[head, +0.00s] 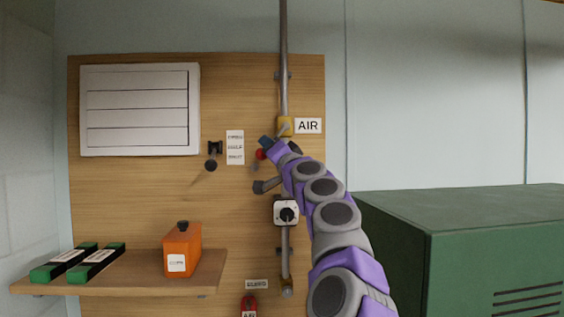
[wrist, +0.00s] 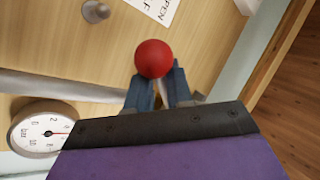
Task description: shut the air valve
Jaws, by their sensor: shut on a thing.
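A red ball knob (head: 260,155) shows to the lower left of the body. It is also large in the wrist view (wrist: 154,59). My gripper (head: 265,146) is at the knob, below and left of the valve body. In the wrist view, its two blue-grey fingers (wrist: 155,85) are shut on the red knob's handle, with the ball at their tips. My arm and fingers hide most of the handle, and its exact angle is hard to tell.
A round gauge (wrist: 48,130) sits close to my gripper. A white unit with a black knob (head: 286,211) is lower on the pipe. A shelf (head: 150,275) holds an orange container (head: 182,250) and green boxes. A green cabinet (head: 480,240) stands to the right.

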